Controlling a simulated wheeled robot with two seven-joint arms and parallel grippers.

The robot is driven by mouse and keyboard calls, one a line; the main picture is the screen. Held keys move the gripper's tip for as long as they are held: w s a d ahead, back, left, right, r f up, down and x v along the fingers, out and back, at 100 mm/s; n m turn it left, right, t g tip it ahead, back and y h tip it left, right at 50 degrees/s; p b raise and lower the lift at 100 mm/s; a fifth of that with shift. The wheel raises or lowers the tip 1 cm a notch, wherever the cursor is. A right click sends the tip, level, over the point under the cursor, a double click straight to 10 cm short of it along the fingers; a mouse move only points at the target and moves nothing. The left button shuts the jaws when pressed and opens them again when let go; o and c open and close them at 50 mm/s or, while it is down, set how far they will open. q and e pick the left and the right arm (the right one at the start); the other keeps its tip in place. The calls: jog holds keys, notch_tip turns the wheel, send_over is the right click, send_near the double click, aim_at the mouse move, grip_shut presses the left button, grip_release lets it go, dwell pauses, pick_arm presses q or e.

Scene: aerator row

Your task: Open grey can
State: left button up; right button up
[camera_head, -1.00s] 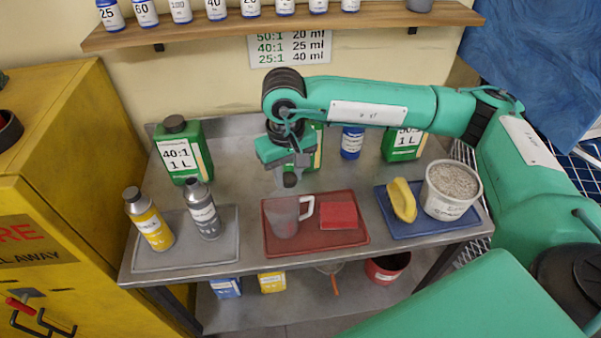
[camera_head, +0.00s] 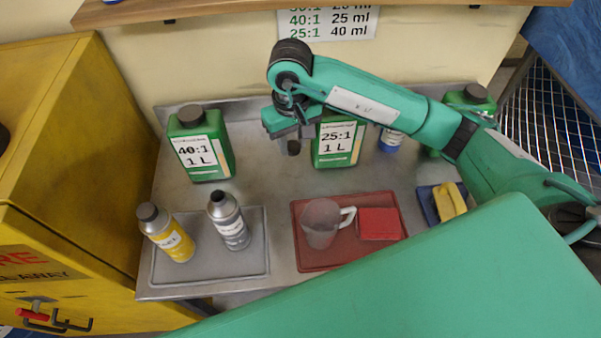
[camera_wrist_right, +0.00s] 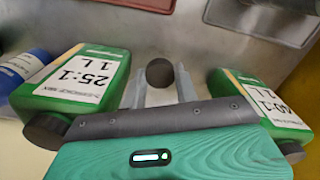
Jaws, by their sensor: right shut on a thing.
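The grey can (camera_head: 231,225) stands upright on the grey tray at the front left of the steel table. Its narrow top looks dark and has no wide cap like that of its yellow neighbour. My right gripper (camera_head: 292,141) is above the back of the table, between the two large green bottles. It is shut on a small dark round cap (camera_head: 293,147). The right wrist view shows the cap (camera_wrist_right: 159,72) between the two grey fingers. The can is not visible in the wrist view. My left gripper is in neither view.
A yellow can (camera_head: 172,238) stands beside the grey can. Green bottles marked 40:1 (camera_head: 199,152) and 25:1 (camera_head: 337,146) stand behind. A red tray (camera_head: 308,258) holds a jug (camera_head: 320,225) and a red block (camera_head: 380,224). Bare steel lies between the trays and bottles.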

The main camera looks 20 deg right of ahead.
aim_at(294, 186)
notch_tip(294, 186, down, 15)
jog(key=p, duration=0.4)
jog(key=shift+w+f, duration=0.1)
jog(key=shift+f, duration=0.1)
jog(key=o, duration=1.1)
